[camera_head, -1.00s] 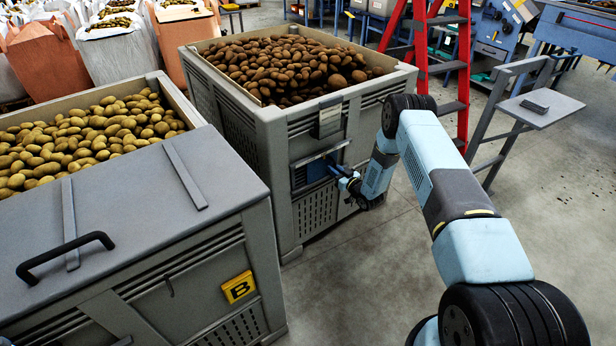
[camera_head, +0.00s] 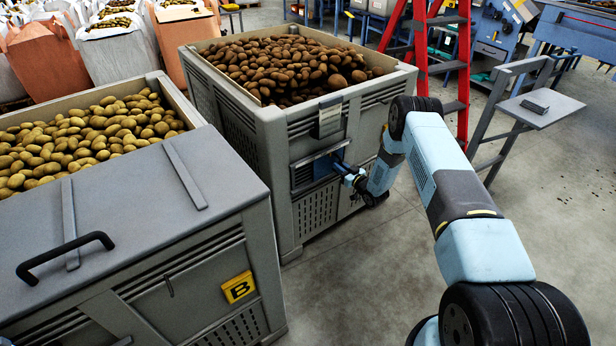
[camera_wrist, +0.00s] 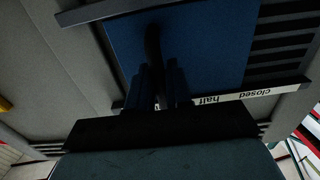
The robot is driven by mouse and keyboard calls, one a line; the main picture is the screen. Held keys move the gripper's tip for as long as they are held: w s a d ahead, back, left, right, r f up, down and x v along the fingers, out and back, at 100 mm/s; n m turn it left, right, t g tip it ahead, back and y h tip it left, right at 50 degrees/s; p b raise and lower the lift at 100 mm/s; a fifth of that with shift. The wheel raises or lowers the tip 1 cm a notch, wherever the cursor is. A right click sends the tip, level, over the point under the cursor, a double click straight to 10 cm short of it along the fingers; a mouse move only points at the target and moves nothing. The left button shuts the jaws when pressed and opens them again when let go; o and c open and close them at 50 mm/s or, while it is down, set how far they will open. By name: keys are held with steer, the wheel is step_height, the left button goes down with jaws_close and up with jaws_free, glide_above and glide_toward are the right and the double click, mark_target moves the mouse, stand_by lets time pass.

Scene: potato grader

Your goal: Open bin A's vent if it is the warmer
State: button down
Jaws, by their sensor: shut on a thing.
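The far grey bin (camera_head: 270,165), full of brown potatoes, has a vent in its front with a blue sliding plate (camera_head: 326,166). Dark slots (camera_head: 303,176) show left of the plate. No letter shows on this bin. My gripper (camera_head: 347,178) is at the plate's right part. In the wrist view my gripper (camera_wrist: 160,82) is shut on a dark handle (camera_wrist: 153,42) on the blue plate (camera_wrist: 205,45). A white strip (camera_wrist: 235,96) there reads "closed" and "half", upside down; other markings are hidden. Bare slots (camera_wrist: 285,42) show beside the plate.
A nearer bin (camera_head: 225,255) with a yellow B tag (camera_head: 238,287) and a lid with a black handle (camera_head: 65,255) stands at left. A red ladder (camera_head: 465,60) and a grey stand (camera_head: 540,108) are behind my arm. Floor at front right is clear.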

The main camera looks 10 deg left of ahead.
steer(key=shift+w+d, duration=1.3)
steer(key=shift+d, duration=0.1)
steer(key=shift+c, duration=2.4)
jaws_free()
steer(key=v, duration=2.3)
